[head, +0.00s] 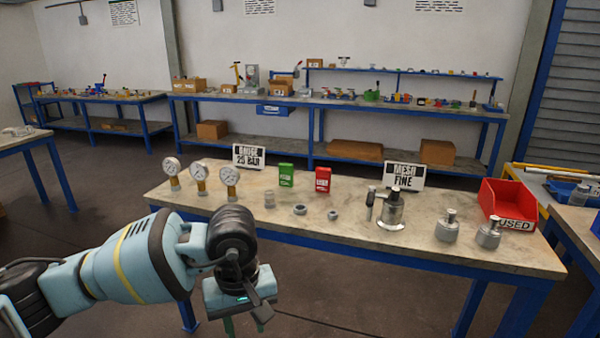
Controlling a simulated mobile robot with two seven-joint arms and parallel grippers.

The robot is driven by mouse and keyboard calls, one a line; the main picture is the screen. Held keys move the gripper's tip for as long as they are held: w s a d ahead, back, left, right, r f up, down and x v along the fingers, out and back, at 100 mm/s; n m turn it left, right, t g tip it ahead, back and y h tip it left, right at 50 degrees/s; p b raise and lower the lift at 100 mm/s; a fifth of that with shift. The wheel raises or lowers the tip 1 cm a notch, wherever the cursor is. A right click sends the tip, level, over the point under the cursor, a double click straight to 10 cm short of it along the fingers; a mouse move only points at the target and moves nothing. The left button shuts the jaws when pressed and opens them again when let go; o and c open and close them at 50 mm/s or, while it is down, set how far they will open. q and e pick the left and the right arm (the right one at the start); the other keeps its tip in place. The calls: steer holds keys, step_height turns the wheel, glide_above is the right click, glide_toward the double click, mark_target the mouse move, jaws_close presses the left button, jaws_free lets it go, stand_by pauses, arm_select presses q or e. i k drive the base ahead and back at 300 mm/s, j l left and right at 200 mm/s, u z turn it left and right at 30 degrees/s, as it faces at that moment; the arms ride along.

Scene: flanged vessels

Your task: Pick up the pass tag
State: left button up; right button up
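A green tag (286,175), which looks like the pass tag, stands upright on the near table (440,240), left of a red tag (322,179). The lettering on both is too small to read surely. My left gripper (243,318) hangs pointing down in front of the table's near edge, below and left of the green tag and apart from it. Its fingers are partly hidden and cut off by the picture's bottom, so I cannot tell whether it is open. My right gripper is not in view.
Three gauges (199,179) stand at the table's left. Small fittings (300,210) lie in front of the tags. A metal vessel (392,209), two smaller canisters (447,226) and a red USED bin (510,203) are to the right. Signs (249,156) stand behind.

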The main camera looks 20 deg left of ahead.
mark_target(286, 175)
steer(key=i+j+z, duration=0.2)
steer(key=j, duration=0.15)
steer(key=i+j+z, duration=0.15)
steer(key=j, duration=0.25)
steer(key=i+j+z, duration=0.2)
steer(key=j, duration=0.25)
steer(key=i+j+z, duration=0.2)
steer(key=j, duration=0.25)
steer(key=j+z, duration=0.15)
steer(key=j, duration=0.3)
steer(key=i+j+z, duration=0.2)
steer(key=j, duration=0.3)
steer(key=j+z, duration=0.2)
steer(key=j, duration=0.65)
steer(key=i+j, duration=0.35)
steer(key=i, duration=0.2)
